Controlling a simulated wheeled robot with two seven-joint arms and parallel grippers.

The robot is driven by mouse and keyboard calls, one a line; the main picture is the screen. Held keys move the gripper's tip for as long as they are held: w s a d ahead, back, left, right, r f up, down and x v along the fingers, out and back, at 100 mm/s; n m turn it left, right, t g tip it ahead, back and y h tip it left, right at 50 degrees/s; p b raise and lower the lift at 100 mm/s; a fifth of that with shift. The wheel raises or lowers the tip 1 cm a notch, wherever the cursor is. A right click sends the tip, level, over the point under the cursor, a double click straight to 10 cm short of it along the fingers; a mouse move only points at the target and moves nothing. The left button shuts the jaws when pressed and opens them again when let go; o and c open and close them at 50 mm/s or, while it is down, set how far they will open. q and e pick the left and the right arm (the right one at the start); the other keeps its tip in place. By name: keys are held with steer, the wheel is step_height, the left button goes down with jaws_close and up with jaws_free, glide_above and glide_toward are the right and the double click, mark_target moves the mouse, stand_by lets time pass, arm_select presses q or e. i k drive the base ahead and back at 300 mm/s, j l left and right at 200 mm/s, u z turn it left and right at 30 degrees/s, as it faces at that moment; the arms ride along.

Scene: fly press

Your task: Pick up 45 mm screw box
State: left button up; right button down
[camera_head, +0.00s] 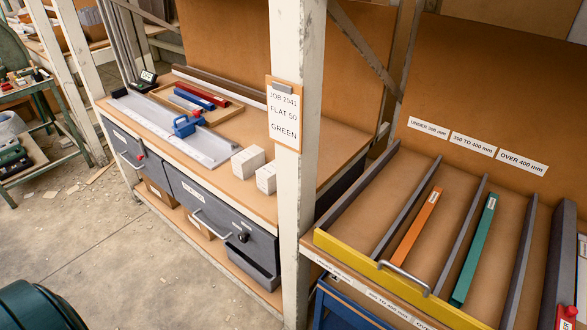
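Two small white boxes stand on the wooden bench top close to the white post, a left box (248,161) and a right box (266,178). The right one is nearer the post and the bench's front edge. Their markings are too small to read, so I cannot tell which, if either, is the 45 mm screw box. Neither of my grippers is in view.
The white post (302,90) bears a card (285,113) reading "JOB 2041 FLAT 50 GREEN". A grey plate (160,125) with a blue clamp-like tool (187,125) lies left of the boxes. A yellow-fronted tray (395,282) holds orange (416,228) and green (473,252) bars.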

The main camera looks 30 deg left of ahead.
mark_target(266, 176)
steer(key=i+j+z, duration=0.1)
steer(key=j+z, duration=0.25)
steer(key=j, duration=1.6)
